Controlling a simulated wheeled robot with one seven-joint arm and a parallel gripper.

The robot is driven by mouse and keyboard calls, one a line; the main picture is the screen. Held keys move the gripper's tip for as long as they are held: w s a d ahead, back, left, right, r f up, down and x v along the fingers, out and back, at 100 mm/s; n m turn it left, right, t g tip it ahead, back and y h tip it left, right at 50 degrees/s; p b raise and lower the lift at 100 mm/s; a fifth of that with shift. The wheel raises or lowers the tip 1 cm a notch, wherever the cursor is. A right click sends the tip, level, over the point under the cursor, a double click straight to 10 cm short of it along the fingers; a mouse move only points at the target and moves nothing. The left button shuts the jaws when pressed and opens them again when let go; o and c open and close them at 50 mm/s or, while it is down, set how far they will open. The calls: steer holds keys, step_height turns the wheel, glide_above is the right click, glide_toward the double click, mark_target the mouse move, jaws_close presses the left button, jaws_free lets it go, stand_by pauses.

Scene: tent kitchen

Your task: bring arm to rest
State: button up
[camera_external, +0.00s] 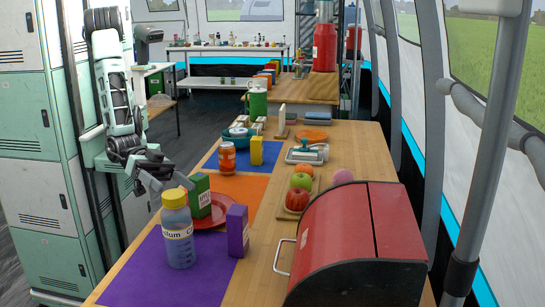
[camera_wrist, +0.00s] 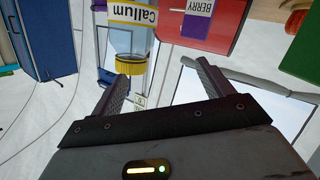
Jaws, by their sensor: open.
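My gripper (camera_external: 157,176) hangs at the left edge of the near table, fingers apart and nothing between them. The wrist view shows both fingers of the open gripper (camera_wrist: 162,68) spread wide. A clear bottle with a yellow cap (camera_external: 175,225) stands on the purple mat just right of and below the gripper in the outside view. The bottle's "Callum" label and yellow cap (camera_wrist: 131,62) show beyond the left finger in the wrist view. My arm is folded upright beside the lockers.
On the table are a green box (camera_external: 199,195) on a red plate, a purple box (camera_external: 237,231), an orange can (camera_external: 228,158), a yellow box (camera_external: 256,151) and fruit. A red bread bin (camera_external: 338,235) fills the near right. Lockers (camera_external: 50,130) stand close on the left.

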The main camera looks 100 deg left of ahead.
steer(key=w+a+r+n+g+y, duration=0.15)
steer(key=w+a, duration=0.25)
steer(key=a, duration=0.7)
steer(key=w+a+n+g+y, duration=0.25)
steer(key=w+a, duration=0.25)
steer(key=a, duration=0.5)
steer(key=s+a+g+y, duration=0.1)
steer(key=a, duration=0.6)
steer(key=s+a+f+n+g+y+p, duration=0.1)
steer(key=s+a+y, duration=0.1)
steer(key=a, duration=0.5)
steer(key=s+a+f+n+g+y, duration=0.1)
steer(key=s+a, duration=0.1)
steer(key=a, duration=0.4)
steer(key=shift+s+a+f, duration=0.2)
steer(key=shift+s+a, duration=0.05)
steer(key=shift+a, duration=0.15)
steer(key=s+a+f+n+g+p, duration=0.1)
steer(key=s+a+n+g, duration=0.15)
steer(key=s+a, duration=0.6)
steer(key=s+a+f+n+g, duration=0.15)
steer(key=s+a+g, duration=0.35)
steer(key=s, duration=0.6)
step_height(320, 180, up, 18)
steer(key=s+a+p, duration=0.1)
steer(key=p, duration=1.7)
steer(key=shift+a+f+m+t+y, duration=0.15)
steer(key=shift+a+m+t+y, duration=0.05)
steer(key=shift+m+t+y, duration=0.15)
